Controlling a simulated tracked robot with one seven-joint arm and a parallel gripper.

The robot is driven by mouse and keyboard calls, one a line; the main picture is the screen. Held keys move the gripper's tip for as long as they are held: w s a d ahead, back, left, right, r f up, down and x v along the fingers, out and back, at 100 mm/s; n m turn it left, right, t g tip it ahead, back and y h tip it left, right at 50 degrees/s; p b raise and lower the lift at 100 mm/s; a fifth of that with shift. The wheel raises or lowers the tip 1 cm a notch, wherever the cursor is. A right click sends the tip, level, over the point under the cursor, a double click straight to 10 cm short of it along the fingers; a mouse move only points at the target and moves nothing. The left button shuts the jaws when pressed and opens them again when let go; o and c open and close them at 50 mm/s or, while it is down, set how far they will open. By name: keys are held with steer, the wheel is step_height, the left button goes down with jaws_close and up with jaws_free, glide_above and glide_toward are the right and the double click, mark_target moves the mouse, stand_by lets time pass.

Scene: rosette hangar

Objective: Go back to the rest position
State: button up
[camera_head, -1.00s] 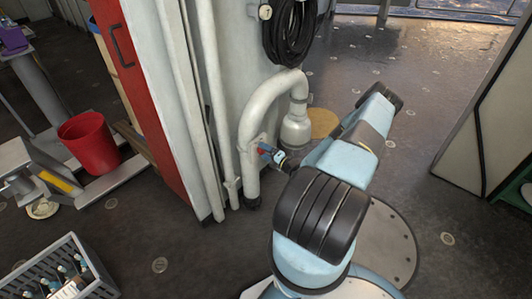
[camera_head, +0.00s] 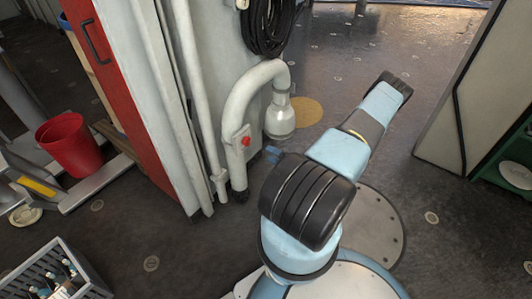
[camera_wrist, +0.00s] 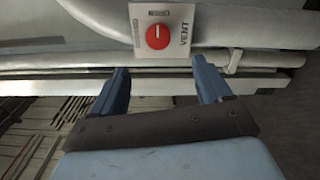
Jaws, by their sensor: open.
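My gripper (camera_wrist: 163,84) is open and empty in the wrist view, its two blue fingers apart. Just beyond the fingertips is a red round knob (camera_wrist: 158,36) on a pale plate (camera_wrist: 182,13) marked VENT. The knob lies between the fingers in the picture but apart from them. In the head view the red knob (camera_head: 247,141) shows on the white bent pipe's plate, left of my arm. There, most of my gripper is hidden behind my arm; only a small blue part (camera_head: 272,151) shows.
The white bent pipe (camera_head: 236,105) and a red-edged wall panel (camera_head: 128,110) stand close by on the left. A red bucket (camera_head: 70,145) and a grey crate (camera_head: 48,262) are farther left. A pale panel (camera_head: 468,95) stands at right. Open floor (camera_head: 385,55) lies behind my arm.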

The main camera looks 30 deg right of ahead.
steer(key=shift+s+d, duration=0.1)
steer(key=shift+s, duration=0.25)
stand_by(0.3)
steer(key=a+r+n+g+y, duration=0.1)
steer(key=a+r+n+g, duration=0.4)
steer(key=r+n, duration=0.6)
steer(key=w+a+r+n+g+y, duration=0.15)
steer(key=a+r+n+g, duration=0.55)
steer(key=r, duration=0.7)
steer(key=s+a+r+n+g+y, duration=0.15)
steer(key=a+r+n+g, duration=0.25)
steer(key=r+n, duration=0.75)
steer(key=s+a+r+n+t+h, duration=0.1)
steer(key=s+a+r+n+h, duration=0.2)
steer(key=s+r+n, duration=0.3)
steer(key=s+a+r+n+t+h, duration=0.2)
steer(key=s+r+n, duration=0.4)
steer(key=r, duration=0.5)
steer(key=s+a+r+n+t+h, duration=0.1)
steer(key=s+a+r+n+h, duration=0.3)
steer(key=s+r, duration=0.4)
steer(key=shift+s+a+r+n+t+h, duration=0.15)
steer(key=shift+s+a+n+t+h, duration=0.3)
steer(key=shift+n, duration=0.8)
steer(key=shift+d, duration=0.2)
